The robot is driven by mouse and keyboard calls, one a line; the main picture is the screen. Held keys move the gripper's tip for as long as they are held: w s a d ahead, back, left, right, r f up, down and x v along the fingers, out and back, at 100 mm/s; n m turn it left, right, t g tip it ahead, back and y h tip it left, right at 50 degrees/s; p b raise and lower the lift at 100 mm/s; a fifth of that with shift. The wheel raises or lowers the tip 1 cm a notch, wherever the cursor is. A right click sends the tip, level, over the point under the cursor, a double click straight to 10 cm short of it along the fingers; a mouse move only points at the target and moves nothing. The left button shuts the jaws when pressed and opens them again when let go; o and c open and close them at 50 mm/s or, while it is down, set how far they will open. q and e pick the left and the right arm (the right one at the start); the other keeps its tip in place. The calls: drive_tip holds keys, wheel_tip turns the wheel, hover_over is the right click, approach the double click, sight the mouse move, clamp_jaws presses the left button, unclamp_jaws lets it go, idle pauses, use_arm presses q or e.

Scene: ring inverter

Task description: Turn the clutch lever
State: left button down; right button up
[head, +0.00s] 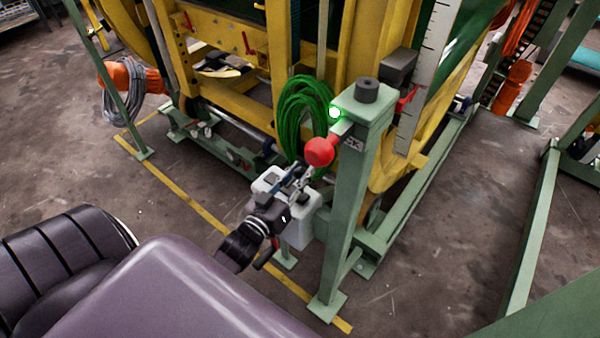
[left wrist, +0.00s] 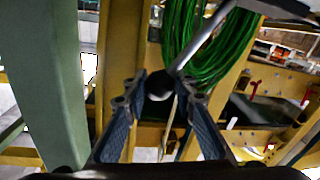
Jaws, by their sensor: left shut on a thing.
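The clutch lever (head: 307,174) is a thin grey metal rod near the top of a green post (head: 343,210). A red ball-shaped part (head: 319,151) sits close to its upper end. In the left wrist view the rod (left wrist: 205,38) slants from the upper right down to a dark round knob (left wrist: 158,86) between the fingers. My left gripper (head: 294,187) is shut on the lever's lower end, and it also shows in the left wrist view (left wrist: 160,95). The finger contact is partly hidden in the head view. My right gripper is in neither view.
A coil of green cable (head: 303,110) hangs just behind the lever. The yellow machine frame (head: 240,90) stands behind. Open floor (head: 450,230) lies right of the post.

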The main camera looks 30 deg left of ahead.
use_arm(q)
drive_tip(key=shift+r, duration=0.1)
drive_tip(key=shift+a+r+n+p, duration=0.3)
drive_tip(key=shift+n+p, duration=0.1)
drive_tip(key=shift+p, duration=0.15)
drive_tip(key=shift+w+a+r+n+p, duration=0.1)
drive_tip(key=shift+a+r+n+p, duration=0.05)
drive_tip(key=shift+a+n+p, duration=0.35)
drive_tip(key=shift+a+r+n+p, duration=0.15)
drive_tip(key=shift+a+n+p, duration=0.3)
drive_tip(key=shift+p, duration=0.15)
drive_tip(key=shift+w+a+f+n+g+h, duration=0.15)
drive_tip(key=shift+a+f+n+g, duration=0.1)
drive_tip(key=shift+a+n, duration=1.1)
drive_tip(key=shift+w+a+f+n+g+h, duration=0.15)
drive_tip(key=shift+a+f+n, duration=0.1)
drive_tip(key=shift+a+n, duration=1.1)
drive_tip(key=shift+a+f+n+g+h, duration=0.1)
drive_tip(key=shift+a+f+n+g, duration=0.15)
drive_tip(key=shift+a+n, duration=1.1)
drive_tip(key=c, duration=1.6)
unclamp_jaws()
